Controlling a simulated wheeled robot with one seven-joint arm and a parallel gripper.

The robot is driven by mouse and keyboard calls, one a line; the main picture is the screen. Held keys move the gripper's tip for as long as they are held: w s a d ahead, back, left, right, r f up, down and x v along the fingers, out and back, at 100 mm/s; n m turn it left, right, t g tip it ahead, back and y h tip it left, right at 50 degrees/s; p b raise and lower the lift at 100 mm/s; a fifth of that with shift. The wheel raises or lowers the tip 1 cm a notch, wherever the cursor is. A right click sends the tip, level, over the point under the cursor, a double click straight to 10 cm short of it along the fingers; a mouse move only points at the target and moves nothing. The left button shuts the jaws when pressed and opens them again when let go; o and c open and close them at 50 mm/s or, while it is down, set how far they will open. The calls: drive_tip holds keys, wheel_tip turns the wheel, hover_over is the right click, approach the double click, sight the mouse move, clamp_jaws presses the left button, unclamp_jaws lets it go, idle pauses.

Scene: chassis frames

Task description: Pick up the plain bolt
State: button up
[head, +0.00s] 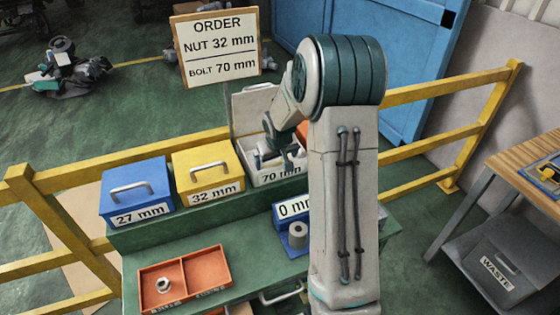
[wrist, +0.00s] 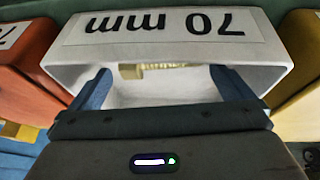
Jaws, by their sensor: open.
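A brass-coloured bolt (wrist: 158,68) lies in the white box (wrist: 275,72) labelled 70 mm, close to the inner side of its labelled wall. Its head is at the left and its shank, which looks ridged, points right. My gripper (wrist: 163,76) is open over the box, one blue finger to each side of the bolt, with nothing between the fingers touching them. In the head view my gripper (head: 281,157) reaches down into the white box (head: 262,178), whose lid stands raised behind it. The bolt cannot be made out there.
A shut blue 27 mm box (head: 137,190) and yellow 32 mm box (head: 207,172) stand to the left. An orange tray (head: 185,262) with a nut (head: 163,286) is in front. My arm hides the shelf's right part. The order sign (head: 217,45) reads nut 32 mm, bolt 70 mm.

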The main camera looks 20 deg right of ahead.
drive_tip(key=shift+w+f, duration=0.1)
drive_tip(key=shift+f, duration=0.2)
drive_tip(key=c, duration=1)
drive_tip(key=shift+r, duration=0.1)
